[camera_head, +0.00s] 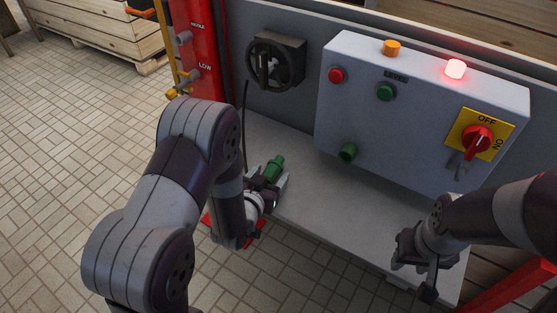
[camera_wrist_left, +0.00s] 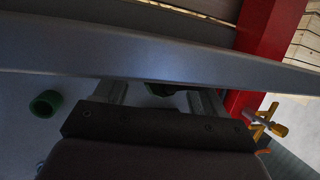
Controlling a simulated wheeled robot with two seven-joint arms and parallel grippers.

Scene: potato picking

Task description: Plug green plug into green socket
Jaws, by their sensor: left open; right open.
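The green plug (camera_head: 274,168) is between the fingertips of my left gripper (camera_head: 271,182), low in front of the wall and above the pale ledge. In the left wrist view a dark green piece (camera_wrist_left: 163,90) shows between the two fingers, mostly hidden. The left jaws are open around the plug; I cannot tell whether a finger touches it. The green socket (camera_head: 348,152) sticks out low on the left of the grey control box, right of the plug; it also shows as a hollow ring in the left wrist view (camera_wrist_left: 46,103). My right gripper (camera_head: 413,270) is open and empty below the box.
The grey control box (camera_head: 410,140) carries buttons, a lit red lamp (camera_head: 456,69) and a red switch on a yellow plate. The ledge (camera_head: 325,205) is clear between the grippers.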

